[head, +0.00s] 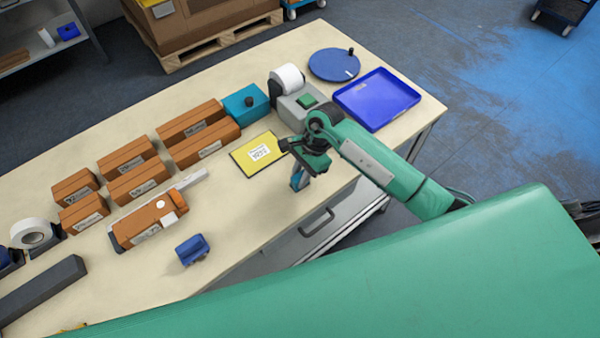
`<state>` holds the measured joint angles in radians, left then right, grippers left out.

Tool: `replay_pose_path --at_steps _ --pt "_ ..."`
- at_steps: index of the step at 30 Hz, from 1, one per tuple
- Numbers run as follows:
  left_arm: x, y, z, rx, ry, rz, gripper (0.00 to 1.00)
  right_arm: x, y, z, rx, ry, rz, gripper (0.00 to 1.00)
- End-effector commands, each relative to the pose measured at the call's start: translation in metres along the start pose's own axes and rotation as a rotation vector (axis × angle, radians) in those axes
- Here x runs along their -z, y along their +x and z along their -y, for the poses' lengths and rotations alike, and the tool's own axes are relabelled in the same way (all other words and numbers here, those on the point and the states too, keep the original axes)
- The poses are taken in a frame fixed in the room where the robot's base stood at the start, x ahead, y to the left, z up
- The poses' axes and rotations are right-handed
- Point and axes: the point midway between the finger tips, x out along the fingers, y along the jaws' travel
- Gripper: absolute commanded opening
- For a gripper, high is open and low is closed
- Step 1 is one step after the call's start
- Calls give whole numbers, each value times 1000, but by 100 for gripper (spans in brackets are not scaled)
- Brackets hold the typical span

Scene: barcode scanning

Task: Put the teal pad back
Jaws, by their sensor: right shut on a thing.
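My right gripper (303,170) is over the front part of the table, right of the yellow labelled pad. It is shut on a small teal-blue thing (298,182), which looks like the teal pad, held upright and partly hidden by the fingers. Whether its lower edge touches the table cannot be told. The yellow pad (247,158) with a white label lies flat in front of that box. My left gripper is not in view.
Several brown boxes (140,182) stand left of centre. A brown device (150,226) and a small blue device (192,248) lie in front of them. A grey label printer (292,108), a blue tray (377,98) and a round blue plate (334,64) are at the right.

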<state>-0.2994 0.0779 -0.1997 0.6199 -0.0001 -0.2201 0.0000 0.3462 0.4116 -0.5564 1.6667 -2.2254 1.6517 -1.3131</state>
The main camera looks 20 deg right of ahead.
Motion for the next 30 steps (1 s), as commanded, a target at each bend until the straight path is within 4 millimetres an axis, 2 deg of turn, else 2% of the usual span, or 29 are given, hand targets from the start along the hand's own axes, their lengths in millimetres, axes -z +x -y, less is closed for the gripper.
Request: replay_pose_path --at_steps 8,9,12,25,30 --pt "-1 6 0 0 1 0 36 2 3 0 1 -1 0 0" --pt "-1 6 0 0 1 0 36 1 3 0 1 -1 1 23" --pt "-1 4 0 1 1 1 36 1 2 0 0 -1 1 43" --pt "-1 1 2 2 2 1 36 0 -4 1 2 0 -1 43" --pt "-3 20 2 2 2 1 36 4 -34 2 6 -3 -5 43"
